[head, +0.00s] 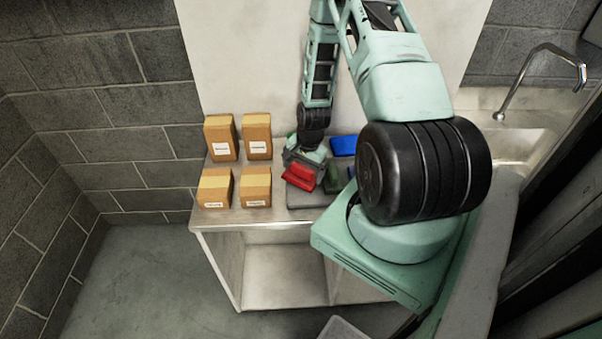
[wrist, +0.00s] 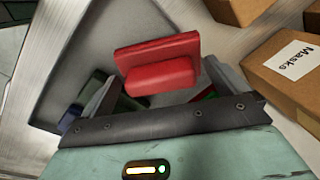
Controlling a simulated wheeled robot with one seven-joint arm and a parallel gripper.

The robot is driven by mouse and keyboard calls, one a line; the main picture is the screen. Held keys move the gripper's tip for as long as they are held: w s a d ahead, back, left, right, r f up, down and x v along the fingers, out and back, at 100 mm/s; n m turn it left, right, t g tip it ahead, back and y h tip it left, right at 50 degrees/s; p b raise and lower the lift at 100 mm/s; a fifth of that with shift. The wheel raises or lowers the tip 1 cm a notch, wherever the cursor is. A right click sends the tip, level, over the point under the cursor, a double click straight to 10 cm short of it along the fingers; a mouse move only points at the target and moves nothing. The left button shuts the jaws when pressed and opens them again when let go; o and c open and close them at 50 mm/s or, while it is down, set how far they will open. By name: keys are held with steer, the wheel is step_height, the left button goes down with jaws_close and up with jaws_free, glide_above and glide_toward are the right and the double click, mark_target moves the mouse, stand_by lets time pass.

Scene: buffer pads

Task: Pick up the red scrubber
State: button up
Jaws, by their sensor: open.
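The red scrubber (head: 301,176) is a red block with a raised, rounded part. In the wrist view the red scrubber (wrist: 158,65) is just beyond and between the two fingers of my gripper (wrist: 158,90). The fingers are open, one to its left and one to its right. I cannot tell whether they touch it. In the head view my gripper hides part of the area behind the scrubber.
Several cardboard boxes (head: 221,138) stand left of the gripper; one reads "Masks" (wrist: 296,60). A blue block (head: 343,145) and a dark green block (head: 333,178) lie to the right on the grey tray (head: 309,197). A sink (head: 515,145) is at the right.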

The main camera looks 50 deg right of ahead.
mark_target(303, 167)
steer(key=shift+f, duration=0.15)
steer(key=c, duration=1.2)
steer(key=shift+c, duration=0.2)
steer(key=shift+r+b, duration=1.7)
steer(key=shift+r, duration=3.35)
steer(key=shift+o, duration=1.3)
